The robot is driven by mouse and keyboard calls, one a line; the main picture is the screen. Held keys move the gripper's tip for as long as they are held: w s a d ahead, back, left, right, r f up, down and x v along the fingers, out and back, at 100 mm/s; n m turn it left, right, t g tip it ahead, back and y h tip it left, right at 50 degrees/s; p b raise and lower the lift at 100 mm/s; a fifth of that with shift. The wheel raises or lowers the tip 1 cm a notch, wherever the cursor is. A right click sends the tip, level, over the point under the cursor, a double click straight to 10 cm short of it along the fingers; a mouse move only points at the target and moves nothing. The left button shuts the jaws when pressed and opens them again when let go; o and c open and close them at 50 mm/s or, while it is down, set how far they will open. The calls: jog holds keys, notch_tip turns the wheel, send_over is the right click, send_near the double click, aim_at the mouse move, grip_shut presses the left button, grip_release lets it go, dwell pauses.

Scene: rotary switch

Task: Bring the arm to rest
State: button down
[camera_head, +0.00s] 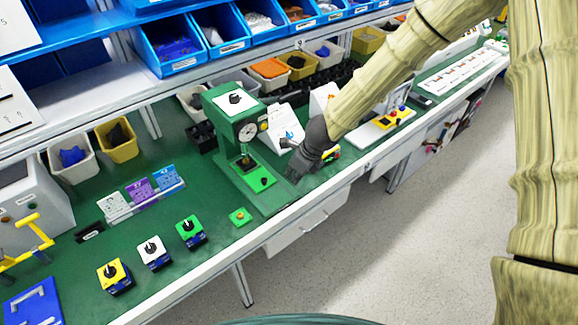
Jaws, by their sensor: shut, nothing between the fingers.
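My gripper (294,174) is dark grey and hangs at the end of my pale, ridged arm (385,75). It points down and left over the green workbench, beside the base of a green press-like machine. The fingers are together and hold nothing. Several rotary switches stand on the bench to the left: a yellow one (114,274), a white one (153,250) and a green one (188,229), each with a black knob. The gripper is well apart from them. It partly hides a small yellow and red item behind it.
The green machine (235,125) with a round dial stands just left of my gripper. Blue bins (175,45) line the shelf above. A yellow-handled item (30,240) is at the far left. A drawer (308,222) is under the bench edge. The floor (420,240) at right is clear.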

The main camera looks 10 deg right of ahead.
jog(key=s+d+f+n+g+h+b, duration=0.1)
jog(key=s+d+f+n, duration=0.25)
jog(key=s+f, duration=0.25)
jog(key=s+d+f+n+h, duration=0.2)
jog(key=s+d+f+n, duration=0.1)
jog(key=s+f+n, duration=0.3)
jog(key=s+d+f+n+g+h+b, duration=0.1)
jog(key=s+d+f+n, duration=0.25)
jog(key=s+f, duration=0.35)
jog(key=s+d+f+n+b, duration=0.1)
jog(key=s+d+f+n, duration=0.1)
jog(key=s+n, duration=0.4)
jog(key=s+d+f+n+g, duration=0.1)
jog(key=s+f+n, duration=0.3)
jog(key=s, duration=0.9)
jog(key=d+n, duration=0.1)
jog(key=n, duration=0.2)
jog(key=shift+s+y+b, duration=0.25)
jog(key=shift+y+b, duration=0.1)
jog(key=shift+y, duration=0.05)
